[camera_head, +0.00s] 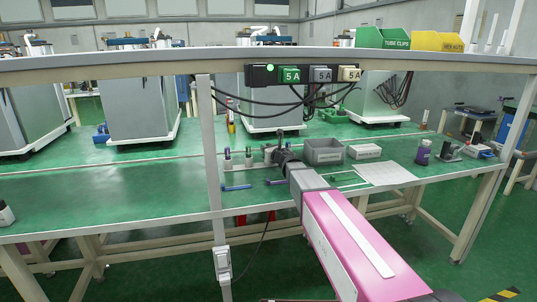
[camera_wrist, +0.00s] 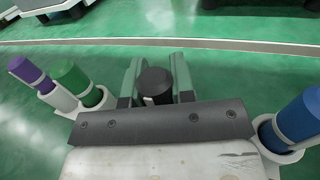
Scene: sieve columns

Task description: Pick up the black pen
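In the wrist view the black pen (camera_wrist: 155,85) stands between the two fingers of my gripper (camera_wrist: 158,72), with its dark cap toward the camera. The greenish fingers flank it closely on the left and right. Whether they touch it or leave a thin gap cannot be told, and its lower part is hidden by the dark gripper bar. In the head view my gripper (camera_head: 279,150) is low over the green bench, at the row of upright pens. The black pen cannot be made out clearly there.
A purple pen (camera_wrist: 32,74) and green pen (camera_wrist: 76,82) stand in white holders to the left; a blue pen (camera_wrist: 295,122) stands right. On the bench are a grey bin (camera_head: 323,152), a lying blue pen (camera_head: 237,187) and paper (camera_head: 385,173). An upright post (camera_head: 209,150) stands left of my arm.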

